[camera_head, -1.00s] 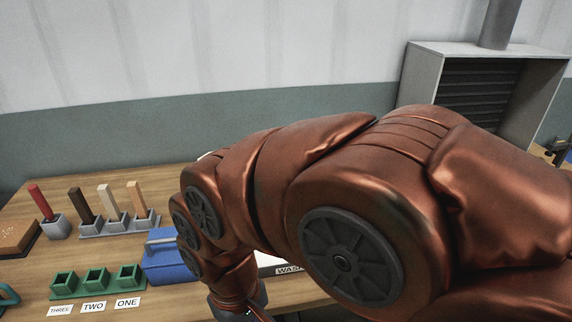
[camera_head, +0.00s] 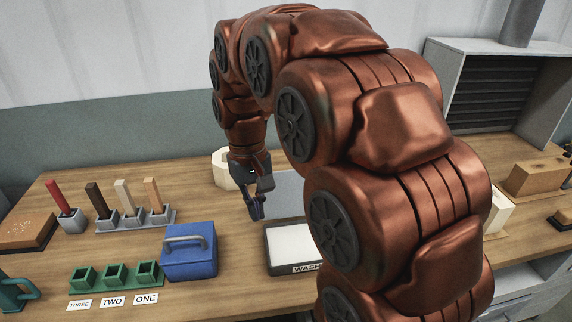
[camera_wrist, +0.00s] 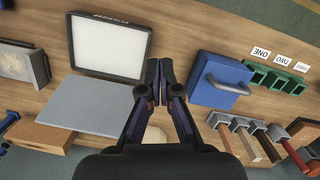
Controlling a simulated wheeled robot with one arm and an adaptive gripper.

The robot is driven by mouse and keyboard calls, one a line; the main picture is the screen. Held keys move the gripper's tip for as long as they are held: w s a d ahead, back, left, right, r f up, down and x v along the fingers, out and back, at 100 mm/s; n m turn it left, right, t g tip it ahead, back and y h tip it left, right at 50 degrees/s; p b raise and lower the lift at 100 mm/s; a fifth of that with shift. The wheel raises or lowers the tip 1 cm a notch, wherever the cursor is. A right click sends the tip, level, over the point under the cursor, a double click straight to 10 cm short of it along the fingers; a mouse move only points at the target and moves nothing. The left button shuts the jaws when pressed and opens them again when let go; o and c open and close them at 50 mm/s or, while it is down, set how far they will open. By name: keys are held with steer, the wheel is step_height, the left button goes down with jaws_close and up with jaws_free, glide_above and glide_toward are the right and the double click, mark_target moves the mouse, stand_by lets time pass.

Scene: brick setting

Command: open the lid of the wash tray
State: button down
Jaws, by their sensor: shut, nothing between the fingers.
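The wash tray (camera_head: 294,268) is a shallow dark-rimmed box with a white inside and a WASH label on its front. It also shows in the wrist view (camera_wrist: 109,46). Its flat grey lid (camera_head: 288,196) stands open at the back edge, and the wrist view shows the lid's broad face (camera_wrist: 92,105). My arm hides the tray's right part in the head view. My gripper (camera_head: 257,208) points down, shut and empty, above the table by the left side of the lid and tray. In the wrist view its fingertips (camera_wrist: 159,72) are together, beside the tray.
A blue box (camera_head: 190,262) with a grey handle stands left of the tray. Green holders (camera_head: 115,276) with number cards and several coloured bars in grey holders (camera_head: 135,220) are farther left. A pale block (camera_head: 221,170) is behind my gripper. Bare wood lies between box and tray.

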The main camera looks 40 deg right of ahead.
steer(key=w+d+f+m+p, duration=0.1)
steer(key=w+d+m+p, duration=0.2)
steer(key=w+d, duration=1.95)
steer(key=s+a+f+b, duration=0.2)
steer(key=s+f+b, duration=0.1)
steer(key=f, duration=0.5)
steer(key=shift+s+f+m, duration=0.3)
steer(key=shift+s, duration=0.25)
steer(key=shift+t+b, duration=0.3)
